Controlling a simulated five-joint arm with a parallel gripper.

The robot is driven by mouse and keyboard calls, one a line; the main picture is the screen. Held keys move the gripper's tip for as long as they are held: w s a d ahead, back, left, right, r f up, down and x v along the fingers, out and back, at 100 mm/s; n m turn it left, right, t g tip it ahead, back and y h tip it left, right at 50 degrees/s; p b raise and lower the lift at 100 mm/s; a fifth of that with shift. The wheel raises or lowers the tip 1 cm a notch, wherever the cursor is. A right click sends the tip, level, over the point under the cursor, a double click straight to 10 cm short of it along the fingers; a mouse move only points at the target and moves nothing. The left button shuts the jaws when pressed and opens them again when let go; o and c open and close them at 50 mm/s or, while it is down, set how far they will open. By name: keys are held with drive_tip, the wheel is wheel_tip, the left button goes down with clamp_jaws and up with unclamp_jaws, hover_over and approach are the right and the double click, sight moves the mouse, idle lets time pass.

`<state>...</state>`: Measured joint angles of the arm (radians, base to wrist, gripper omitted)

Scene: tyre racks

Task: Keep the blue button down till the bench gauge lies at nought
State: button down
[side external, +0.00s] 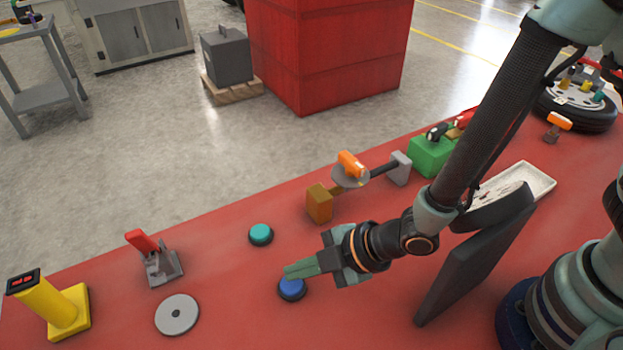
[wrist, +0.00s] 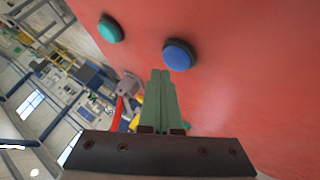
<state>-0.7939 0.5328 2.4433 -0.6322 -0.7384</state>
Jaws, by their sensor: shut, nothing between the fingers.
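The blue button (side external: 292,286) sits in a dark round base on the red bench, below my fingertips in the side view. My gripper (side external: 288,271) is shut and empty, its green fingers tipped toward the button. In the wrist view the blue button (wrist: 178,55) lies just beyond and right of the fingertips (wrist: 160,73); I cannot tell whether they touch it. A yellow post with a dark head and small red display (side external: 24,281) stands at the left, perhaps the bench gauge; its reading is too small to make out.
A teal button (side external: 261,234) is behind the blue one. A red-handled clamp (side external: 160,262) and a grey disc (side external: 177,314) lie to the left. An orange-topped fixture (side external: 350,170) and a green block (side external: 431,155) stand behind my arm. Bench around the blue button is clear.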

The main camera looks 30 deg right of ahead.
sight(299, 284)
drive_tip(key=shift+r, duration=2.55)
idle(1.0)
wheel_tip(299, 284, up, 4)
drive_tip(key=shift+f, duration=0.1)
drive_tip(key=shift+f, duration=0.1)
idle(0.4)
drive_tip(key=shift+f, duration=4.35)
drive_tip(key=shift+f, duration=0.1)
drive_tip(key=shift+f, duration=0.3)
